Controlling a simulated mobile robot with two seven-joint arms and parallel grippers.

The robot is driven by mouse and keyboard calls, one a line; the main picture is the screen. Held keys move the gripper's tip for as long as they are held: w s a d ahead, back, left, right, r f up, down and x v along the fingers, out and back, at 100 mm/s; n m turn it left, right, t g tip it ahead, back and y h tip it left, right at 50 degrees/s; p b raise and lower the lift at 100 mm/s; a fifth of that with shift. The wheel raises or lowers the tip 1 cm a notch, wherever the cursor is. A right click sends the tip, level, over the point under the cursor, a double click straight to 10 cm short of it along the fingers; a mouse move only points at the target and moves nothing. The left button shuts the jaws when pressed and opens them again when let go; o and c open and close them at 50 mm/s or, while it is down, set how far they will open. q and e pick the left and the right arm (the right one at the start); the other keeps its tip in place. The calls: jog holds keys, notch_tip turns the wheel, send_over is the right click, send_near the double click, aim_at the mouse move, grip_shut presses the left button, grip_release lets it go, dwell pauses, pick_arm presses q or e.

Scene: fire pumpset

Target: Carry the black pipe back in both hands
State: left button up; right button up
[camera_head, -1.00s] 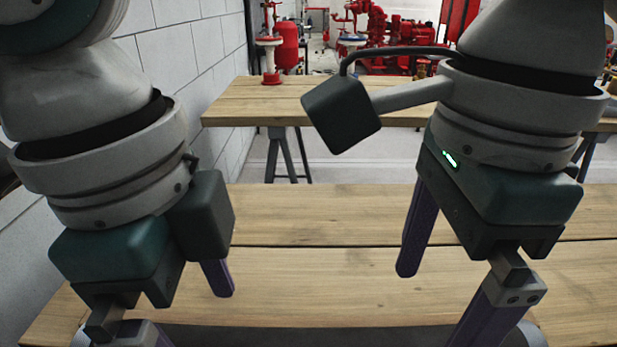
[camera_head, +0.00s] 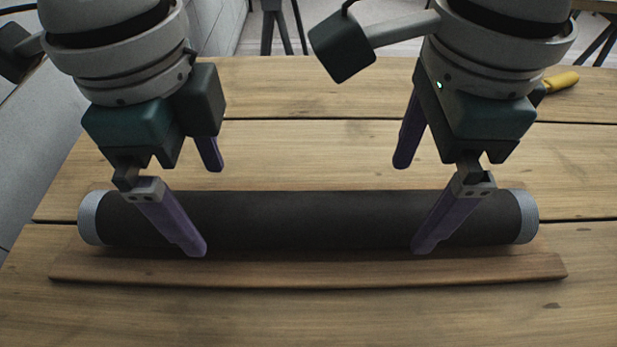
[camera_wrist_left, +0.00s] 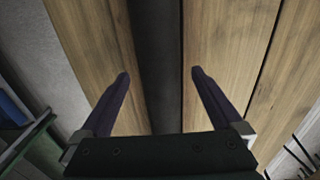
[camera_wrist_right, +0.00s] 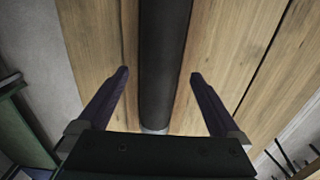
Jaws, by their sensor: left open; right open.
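The black pipe (camera_head: 310,218) lies sideways on a wooden board (camera_head: 310,273) on the table, with a grey band at each end. My left gripper (camera_head: 205,209) is open over the pipe's left part, one finger in front of it and one behind. My right gripper (camera_head: 412,207) is open over its right part in the same way. In the left wrist view the pipe (camera_wrist_left: 158,40) runs between the spread fingers (camera_wrist_left: 160,74). In the right wrist view the pipe (camera_wrist_right: 163,45) also runs between the spread fingers (camera_wrist_right: 159,75), with a gap on each side.
The plank table (camera_head: 310,320) is bare in front of the board and mostly clear behind it. A yellow-handled object (camera_head: 562,82) lies at the back right, partly hidden by my right arm. A light wall (camera_head: 35,140) stands close on the left.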

aim_at(208, 204)
pick_arm(q)
jog(key=shift+f, duration=1.9)
pick_arm(e)
jog(key=shift+f, duration=1.9)
pick_arm(q)
jog(key=shift+c, duration=0.2)
pick_arm(e)
jog(key=shift+c, duration=0.2)
pick_arm(q)
grip_shut()
pick_arm(e)
grip_shut()
pick_arm(q)
jog(key=shift+r, duration=0.15)
pick_arm(e)
jog(key=shift+r, duration=0.15)
